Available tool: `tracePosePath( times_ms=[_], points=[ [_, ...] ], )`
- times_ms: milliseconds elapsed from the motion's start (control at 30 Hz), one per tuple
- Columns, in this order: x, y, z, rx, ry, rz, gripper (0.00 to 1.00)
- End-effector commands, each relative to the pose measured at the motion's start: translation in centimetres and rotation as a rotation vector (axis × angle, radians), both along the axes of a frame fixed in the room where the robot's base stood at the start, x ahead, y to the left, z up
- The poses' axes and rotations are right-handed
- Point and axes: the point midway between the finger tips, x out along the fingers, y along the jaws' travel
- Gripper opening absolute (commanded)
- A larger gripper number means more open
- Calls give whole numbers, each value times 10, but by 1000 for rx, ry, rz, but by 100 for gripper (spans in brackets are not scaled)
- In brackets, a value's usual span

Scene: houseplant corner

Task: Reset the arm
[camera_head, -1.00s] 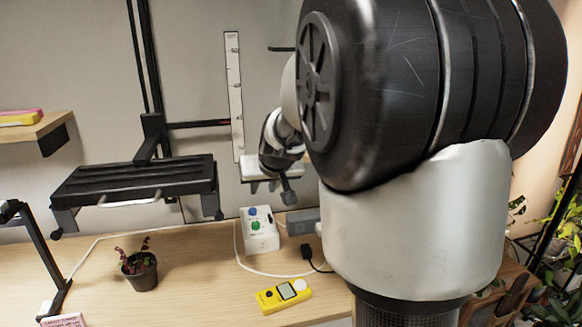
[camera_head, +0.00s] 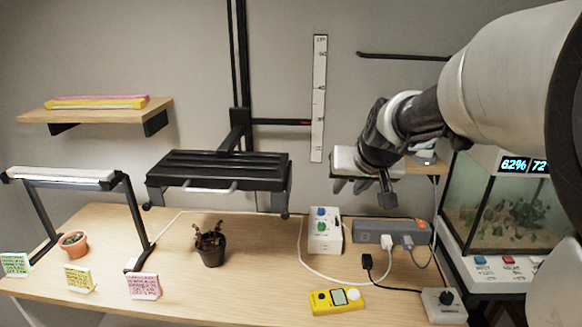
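My gripper (camera_head: 362,186) is at the end of my arm, which reaches in from the right side of the head view. It hangs in the air above the back of the wooden table (camera_head: 230,297), over the area of the white control box and the power strip. The gripper is small and seen from behind and the side. Its fingers are partly hidden by the wrist, so I cannot tell whether they are open or shut. I see nothing clearly held.
A black lamp (camera_head: 218,170) hangs over a dark potted plant (camera_head: 210,245). A white control box (camera_head: 325,231), a power strip (camera_head: 392,233) with cables and a yellow meter (camera_head: 337,300) lie below my gripper. A glass terrarium (camera_head: 503,212) stands right. The table's front middle is clear.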

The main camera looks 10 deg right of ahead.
Motion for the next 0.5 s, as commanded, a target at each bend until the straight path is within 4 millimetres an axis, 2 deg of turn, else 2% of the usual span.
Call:
tracePosePath(
  times_ms=[67, 167, 267, 333, 400, 500],
  points=[
    [-1, 1, 1, 0, 0, 1, 28],
    [-15, 8, 6, 6, 7, 14, 28],
    [-52, 25, 14, 16, 32, 44, 28],
    [-86, 38, 17, 16, 58, 68, 28],
    [-119, 48, 17, 10, 85, 88, 28],
    [-158, 56, 13, -6, 121, 105, 28]
  ],
)
